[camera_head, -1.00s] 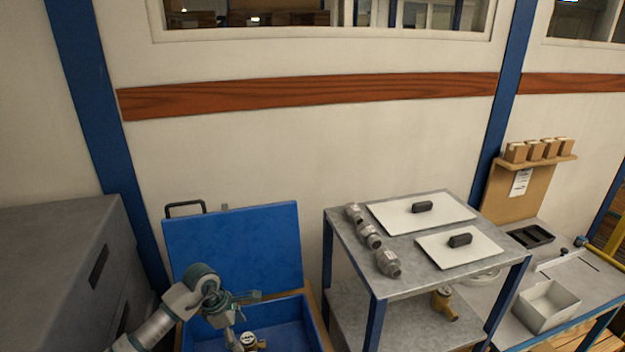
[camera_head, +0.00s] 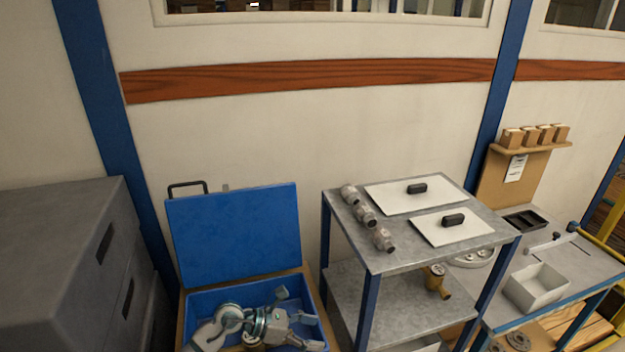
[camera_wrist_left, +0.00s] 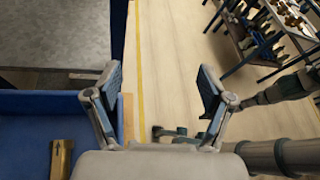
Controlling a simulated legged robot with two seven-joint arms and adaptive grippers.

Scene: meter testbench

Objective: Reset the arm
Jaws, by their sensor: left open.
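My left gripper (camera_head: 299,318) is over the open blue case (camera_head: 204,303), reaching in from the lower left of the head view. Its two fingers are spread apart and empty. The left wrist view also shows this gripper (camera_wrist_left: 160,88), with nothing between its fingers. A brass meter (camera_head: 254,346) lies in the case, partly hidden under the wrist. A brass piece (camera_wrist_left: 61,160) also shows in the left wrist view, inside the blue case, left of the fingers. No right gripper can be made out.
A grey metal shelf (camera_head: 385,254) stands right of the case, with pipe fittings (camera_head: 366,215) and two white plates on top. A brass meter (camera_head: 436,282) is on its lower level. A white tray (camera_head: 536,288) is on the right bench. Grey cabinets (camera_head: 62,262) stand left.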

